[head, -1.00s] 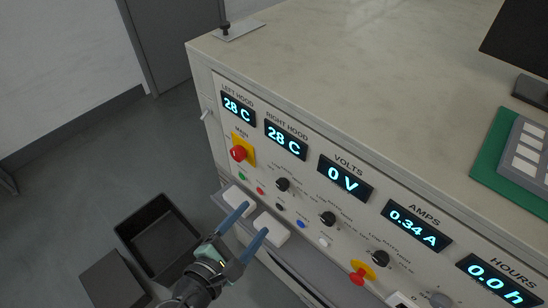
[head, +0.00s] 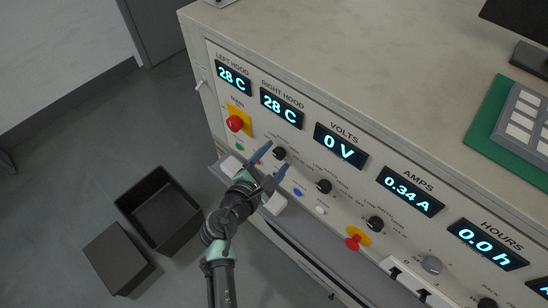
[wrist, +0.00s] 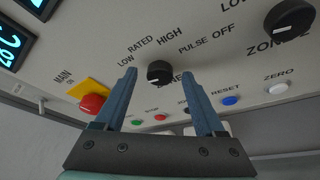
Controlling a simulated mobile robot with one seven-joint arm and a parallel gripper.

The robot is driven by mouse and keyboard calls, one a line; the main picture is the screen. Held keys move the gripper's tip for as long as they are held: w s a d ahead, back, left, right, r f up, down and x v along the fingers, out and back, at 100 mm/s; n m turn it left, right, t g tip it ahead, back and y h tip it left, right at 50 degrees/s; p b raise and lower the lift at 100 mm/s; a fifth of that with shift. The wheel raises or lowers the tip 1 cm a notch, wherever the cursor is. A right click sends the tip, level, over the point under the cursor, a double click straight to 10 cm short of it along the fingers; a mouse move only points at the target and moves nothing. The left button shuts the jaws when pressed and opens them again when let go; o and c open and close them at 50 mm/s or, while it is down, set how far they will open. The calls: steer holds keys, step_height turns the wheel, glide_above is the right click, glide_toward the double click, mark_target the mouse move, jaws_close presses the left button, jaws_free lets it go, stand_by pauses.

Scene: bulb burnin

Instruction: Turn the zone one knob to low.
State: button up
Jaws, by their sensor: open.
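The zone one knob (wrist: 159,72) is a round black knob on the slanted front panel, below the printed words LOW, RATED, HIGH, PULSE and OFF. A pale line shows on its face, but I cannot tell which word it points to. It also shows in the head view (head: 279,154), below the right hood display. My gripper (wrist: 160,79) is open, with one blue finger on each side of the knob in the wrist view. In the head view my gripper (head: 275,158) reaches up to the panel at this knob. I cannot tell whether the fingers touch it.
A second black knob (head: 323,187) and a third (head: 375,224) sit to the right. A red main button (head: 235,123) on a yellow plate is to the left. Small coloured buttons, including a blue one (wrist: 229,100), lie below. A black bin (head: 158,207) stands on the floor.

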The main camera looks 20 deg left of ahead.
jaws_close()
stand_by(0.4)
steer(key=shift+f+b, duration=0.15)
steer(key=shift+b, duration=0.15)
steer(key=shift+d+f+m+b, duration=0.1)
steer(key=shift+f+m+b, duration=0.1)
steer(key=shift+m+b, duration=0.7)
steer(key=m+t+y+b, duration=0.1)
steer(key=b, duration=0.3)
steer(key=shift+f, duration=0.2)
steer(key=m+b, duration=0.2)
steer(key=b, duration=0.1)
steer(key=shift+d+t, duration=0.1)
steer(key=shift+t, duration=0.3)
steer(key=shift+r+m+t+y+b, duration=0.1)
steer(key=shift+m+t+y+b, duration=0.4)
steer(key=shift+b, duration=0.7)
steer(key=shift+r, duration=0.1)
